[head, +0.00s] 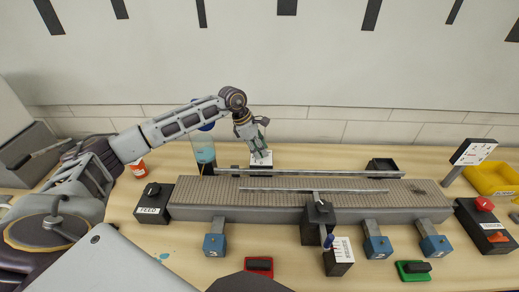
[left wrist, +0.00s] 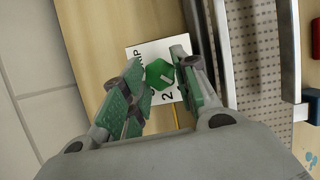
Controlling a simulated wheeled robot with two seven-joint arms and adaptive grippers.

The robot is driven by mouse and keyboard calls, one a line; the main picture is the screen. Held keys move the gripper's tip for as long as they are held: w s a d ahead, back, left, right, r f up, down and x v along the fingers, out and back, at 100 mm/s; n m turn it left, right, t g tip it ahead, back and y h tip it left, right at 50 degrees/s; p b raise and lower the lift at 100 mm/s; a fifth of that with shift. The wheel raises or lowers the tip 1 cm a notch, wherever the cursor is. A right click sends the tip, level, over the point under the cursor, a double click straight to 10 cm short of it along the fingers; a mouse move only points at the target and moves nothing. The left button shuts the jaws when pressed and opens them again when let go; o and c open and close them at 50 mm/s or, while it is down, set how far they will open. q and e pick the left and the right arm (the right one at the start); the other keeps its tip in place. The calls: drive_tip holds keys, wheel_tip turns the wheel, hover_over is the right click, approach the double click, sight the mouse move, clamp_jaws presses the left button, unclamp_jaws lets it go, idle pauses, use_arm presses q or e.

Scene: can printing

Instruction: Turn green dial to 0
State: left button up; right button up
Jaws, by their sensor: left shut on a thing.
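The green dial (left wrist: 160,74) sits on a white panel (left wrist: 137,54) with black markings. A "2" shows beside the dial, and a light mark lies on its face; the 0 cannot be made out. In the left wrist view, the two green fingers of my left gripper (left wrist: 157,60) stand on either side of the dial, shut on it. In the head view, my left gripper (head: 259,151) points down at the white panel (head: 262,160) behind the conveyor, and it hides the dial there. My right gripper is not in view.
The conveyor (head: 280,213) with metal rails runs just in front of the panel. A clear container of blue liquid (head: 204,152) stands left of my gripper. A black box (head: 383,167) is to the right, and a FEED box (head: 153,203) is at the conveyor's left end.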

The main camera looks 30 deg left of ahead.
use_arm(q)
drive_tip(key=shift+s+n+t+y+b, duration=0.1)
drive_tip(key=shift+n+t+y+b, duration=0.25)
drive_tip(key=shift+n+b, duration=0.7)
drive_tip(key=shift+n+t+y+b, duration=0.25)
drive_tip(key=shift+n+t+b, duration=0.35)
drive_tip(key=shift+n, duration=0.75)
drive_tip(key=shift+d+n+y+b, duration=0.15)
drive_tip(key=shift+n+y+b, duration=0.35)
drive_tip(key=shift+n+b, duration=0.9)
drive_tip(key=shift+n, duration=0.4)
drive_tip(key=shift+r, duration=0.1)
drive_tip(key=o, duration=0.7)
drive_tip(key=shift+o, duration=1.5)
drive_tip(key=shift+s, duration=0.1)
drive_tip(key=shift+s+r, duration=0.1)
drive_tip(key=shift+r, duration=0.2)
drive_tip(key=v, duration=1.1)
drive_tip(key=shift+s+d, duration=0.15)
